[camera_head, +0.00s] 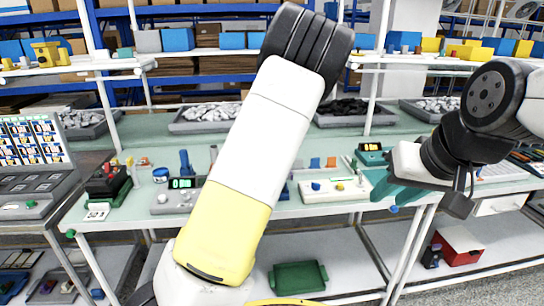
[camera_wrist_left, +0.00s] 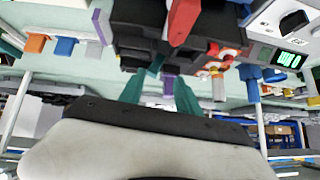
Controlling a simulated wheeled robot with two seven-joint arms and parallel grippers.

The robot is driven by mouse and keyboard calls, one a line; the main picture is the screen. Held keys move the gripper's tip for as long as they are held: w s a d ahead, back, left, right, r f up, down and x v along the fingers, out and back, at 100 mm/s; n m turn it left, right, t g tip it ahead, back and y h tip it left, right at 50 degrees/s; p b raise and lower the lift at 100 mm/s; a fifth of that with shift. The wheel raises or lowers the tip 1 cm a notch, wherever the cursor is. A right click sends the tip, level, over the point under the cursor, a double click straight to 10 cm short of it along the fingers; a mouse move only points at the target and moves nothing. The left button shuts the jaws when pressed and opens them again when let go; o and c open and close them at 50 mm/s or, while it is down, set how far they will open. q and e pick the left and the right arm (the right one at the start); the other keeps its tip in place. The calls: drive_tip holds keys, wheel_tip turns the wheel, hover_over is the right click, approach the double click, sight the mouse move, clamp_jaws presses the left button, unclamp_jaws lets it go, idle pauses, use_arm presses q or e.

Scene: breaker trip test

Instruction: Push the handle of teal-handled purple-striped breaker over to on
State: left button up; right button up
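In the left wrist view, a dark breaker block (camera_wrist_left: 138,46) fills the upper middle, with a red lever (camera_wrist_left: 181,20) on it. A short teal handle (camera_wrist_left: 157,64) and a purple strip (camera_wrist_left: 168,84) show at its near edge, close to my left gripper. My left gripper (camera_wrist_left: 160,98) has two teal fingers standing apart, with the purple strip seen between them; contact cannot be told.
The green bench (camera_head: 120,212) carries a black-and-red device (camera_head: 107,182), a grey meter box (camera_head: 177,196) and a white switch box (camera_head: 334,189). Grey trays (camera_head: 205,117) stand behind. A green crate (camera_head: 298,277) sits on the lower shelf.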

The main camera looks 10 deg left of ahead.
use_arm(q)
drive_tip(key=v, duration=0.7)
drive_tip(key=shift+s, duration=0.1)
idle(0.4)
